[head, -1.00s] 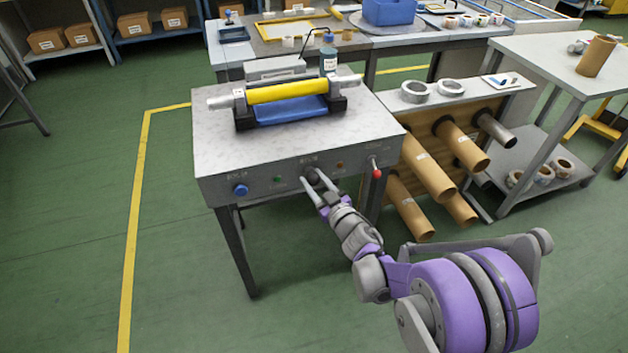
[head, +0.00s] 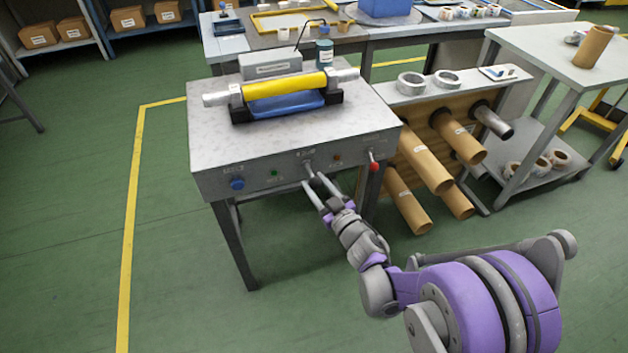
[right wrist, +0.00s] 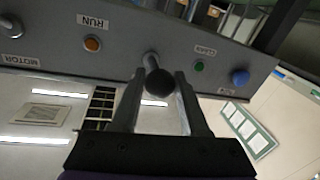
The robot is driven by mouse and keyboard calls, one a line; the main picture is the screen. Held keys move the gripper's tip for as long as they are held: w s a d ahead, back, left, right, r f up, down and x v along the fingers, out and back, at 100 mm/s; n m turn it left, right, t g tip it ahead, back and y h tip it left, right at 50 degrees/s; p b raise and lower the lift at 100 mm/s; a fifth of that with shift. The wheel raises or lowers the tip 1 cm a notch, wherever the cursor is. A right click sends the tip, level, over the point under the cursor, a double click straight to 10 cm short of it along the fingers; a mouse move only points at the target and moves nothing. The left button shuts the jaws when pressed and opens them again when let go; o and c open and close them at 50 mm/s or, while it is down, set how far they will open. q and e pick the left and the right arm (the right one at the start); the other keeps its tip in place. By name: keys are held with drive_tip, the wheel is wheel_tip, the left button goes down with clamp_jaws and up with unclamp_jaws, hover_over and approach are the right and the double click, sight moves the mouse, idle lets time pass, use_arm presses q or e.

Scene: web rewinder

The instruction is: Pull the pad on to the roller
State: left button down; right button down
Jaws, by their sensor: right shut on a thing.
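The yellow roller (head: 285,84) lies in its stand on top of the grey machine table. The blue pad (head: 290,107) shows below and in front of it; whether the two touch I cannot tell. On the front panel a short lever ends in a black ball knob (right wrist: 158,82), between the CLEAN and RUN labels. My right gripper (head: 312,184) is at this lever, and its fingers (right wrist: 159,85) are shut on the knob, one on each side. The knob is hard to make out in the head view. My left gripper is not in view.
A red-tipped lever (head: 374,167) and a blue button (head: 237,184) sit on the same panel, on either side of my gripper. A rack with several cardboard tubes (head: 424,155) stands close on the right. The green floor (head: 70,240) to the left is clear.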

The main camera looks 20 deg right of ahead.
drive_tip(key=shift+c, duration=2.2)
unclamp_jaws()
drive_tip(key=shift+s, duration=0.15)
drive_tip(key=v, duration=1.1)
drive_tip(key=shift+p, duration=0.35)
